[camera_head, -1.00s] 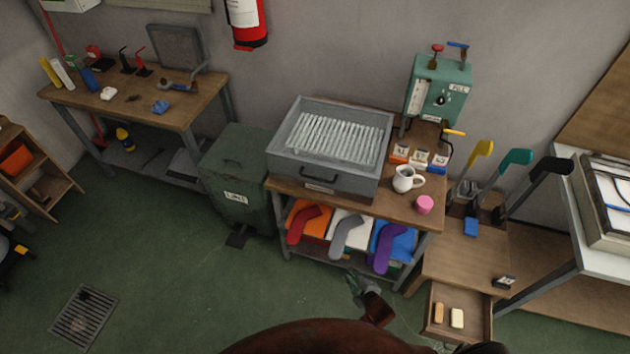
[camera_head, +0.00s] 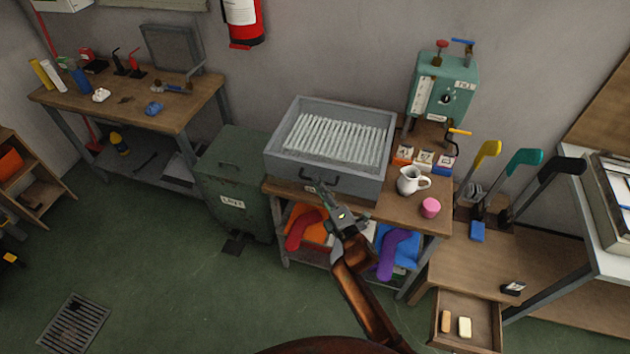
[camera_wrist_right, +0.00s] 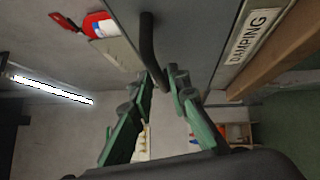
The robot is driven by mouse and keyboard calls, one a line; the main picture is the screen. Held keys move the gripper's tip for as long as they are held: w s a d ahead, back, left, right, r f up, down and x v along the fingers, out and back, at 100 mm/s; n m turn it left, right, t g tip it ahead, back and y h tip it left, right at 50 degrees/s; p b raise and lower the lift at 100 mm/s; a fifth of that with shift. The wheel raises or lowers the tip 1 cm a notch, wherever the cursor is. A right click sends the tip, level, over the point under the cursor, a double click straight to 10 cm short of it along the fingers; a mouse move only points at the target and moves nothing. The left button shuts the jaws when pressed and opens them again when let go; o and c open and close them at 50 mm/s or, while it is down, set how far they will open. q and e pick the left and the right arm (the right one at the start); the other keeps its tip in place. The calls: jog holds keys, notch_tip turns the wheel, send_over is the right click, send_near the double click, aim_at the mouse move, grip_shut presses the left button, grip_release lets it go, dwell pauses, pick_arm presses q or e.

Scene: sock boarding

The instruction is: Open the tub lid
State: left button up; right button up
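The grey tub (camera_head: 375,182) stands on the middle workbench, with white ribbed strips showing inside its raised rim. A dark bar handle (camera_head: 342,181) is on its front face. My right gripper (camera_head: 319,186) has its tips at this handle. In the right wrist view my right gripper (camera_wrist_right: 162,78) is open, its green fingers apart on either side of the lower end of the handle (camera_wrist_right: 148,40). Whether they touch it is unclear. A "DAMPING" label (camera_wrist_right: 252,36) is beside the handle. My left gripper is in neither view.
A green lint bin (camera_head: 232,175) stands left of the bench.

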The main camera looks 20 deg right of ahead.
jog(key=shift+x, duration=1)
jog(key=shift+c, duration=0.3)
grip_shut()
